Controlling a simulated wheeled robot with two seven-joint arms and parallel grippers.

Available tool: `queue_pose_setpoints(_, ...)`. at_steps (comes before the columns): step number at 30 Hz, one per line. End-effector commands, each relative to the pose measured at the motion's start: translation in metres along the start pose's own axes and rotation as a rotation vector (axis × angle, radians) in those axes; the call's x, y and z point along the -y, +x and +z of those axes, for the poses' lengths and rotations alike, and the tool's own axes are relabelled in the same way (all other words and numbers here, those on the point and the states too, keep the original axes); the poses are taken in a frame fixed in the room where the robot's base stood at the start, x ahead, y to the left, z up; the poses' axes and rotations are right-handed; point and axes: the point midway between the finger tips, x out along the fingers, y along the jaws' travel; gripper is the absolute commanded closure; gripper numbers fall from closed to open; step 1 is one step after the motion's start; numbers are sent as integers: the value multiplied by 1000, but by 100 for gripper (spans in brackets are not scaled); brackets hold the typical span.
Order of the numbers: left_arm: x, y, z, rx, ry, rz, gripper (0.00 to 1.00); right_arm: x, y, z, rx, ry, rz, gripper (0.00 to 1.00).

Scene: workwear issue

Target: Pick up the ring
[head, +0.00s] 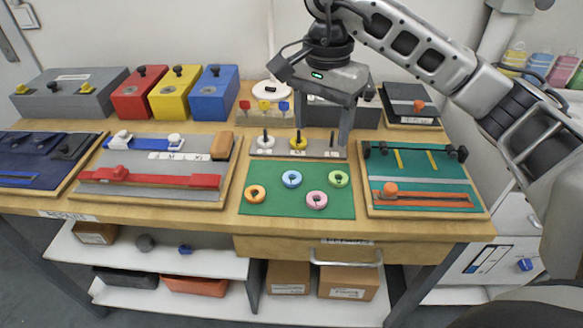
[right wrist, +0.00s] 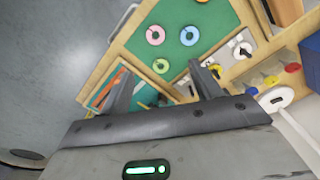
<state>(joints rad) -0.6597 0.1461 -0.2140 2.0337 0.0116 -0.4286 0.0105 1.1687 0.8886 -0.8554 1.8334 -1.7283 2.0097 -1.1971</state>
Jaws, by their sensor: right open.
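Rings lie flat on a green mat (head: 275,207): orange (head: 255,194), blue (head: 291,179), pink (head: 316,200) and green (head: 338,178). Behind them is a grey peg board (head: 315,150) with a white ring (head: 266,142) and a yellow ring (head: 298,143) around pegs. My right gripper (head: 325,124) is open and empty above the peg board, behind the loose rings. In the right wrist view its open fingers (right wrist: 164,88) show the green ring (right wrist: 161,66) beyond them, with the pink ring (right wrist: 155,35) and blue ring (right wrist: 190,36) farther off. My left gripper is out of view.
A teal tray (head: 375,180) with an orange-handled tool stands right of the mat. A wooden-edged tray (head: 160,170) with red and blue tools is on the left. Red (head: 138,98), yellow (head: 174,97) and blue (head: 212,97) boxes stand behind. A drawer handle (head: 346,257) juts out below.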

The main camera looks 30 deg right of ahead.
Motion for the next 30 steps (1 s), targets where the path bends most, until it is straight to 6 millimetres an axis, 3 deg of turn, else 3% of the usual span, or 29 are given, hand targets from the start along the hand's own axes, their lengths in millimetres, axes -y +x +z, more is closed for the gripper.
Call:
queue_pose_setpoints(15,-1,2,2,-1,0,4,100,-1,93,1,2,0,5,36)
queue_pose_setpoints(23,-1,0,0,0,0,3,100,-1,112,2,2,-1,3,36)
queue_pose_setpoints(30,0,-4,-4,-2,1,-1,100,-4,147,7,3,1,5,36)
